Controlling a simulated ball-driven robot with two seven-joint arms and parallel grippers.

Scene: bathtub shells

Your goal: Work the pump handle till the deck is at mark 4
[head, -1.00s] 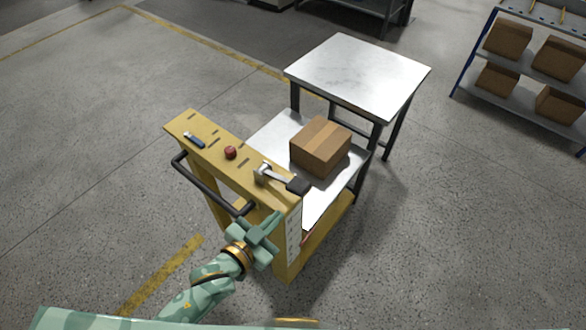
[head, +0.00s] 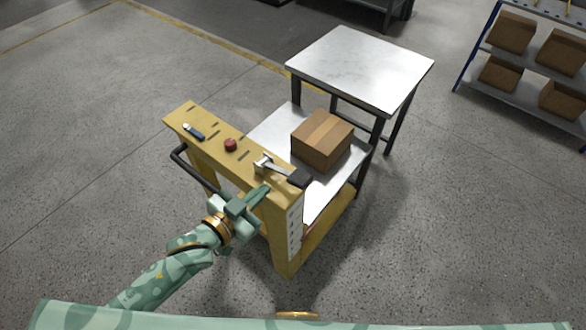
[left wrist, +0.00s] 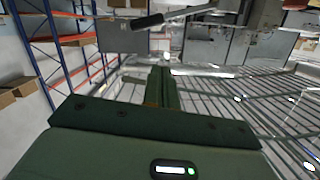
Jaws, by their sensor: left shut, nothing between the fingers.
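The pump handle (head: 282,173) is a grey lever with a black grip on top of the yellow lift frame (head: 215,150). In the left wrist view the handle (left wrist: 180,17) shows beyond the fingertips. My left gripper (head: 264,190) is shut and empty, just below and left of the black grip in the picture; contact is not visible. Its closed fingers (left wrist: 162,86) point up in the left wrist view. The pale deck (head: 272,132) carries a brown carton (head: 322,139). A white mark strip (head: 295,228) runs down the frame's near end; its marks are too small to read. My right gripper is not in view.
A metal table (head: 360,65) stands behind the deck. Floor on the left is free.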

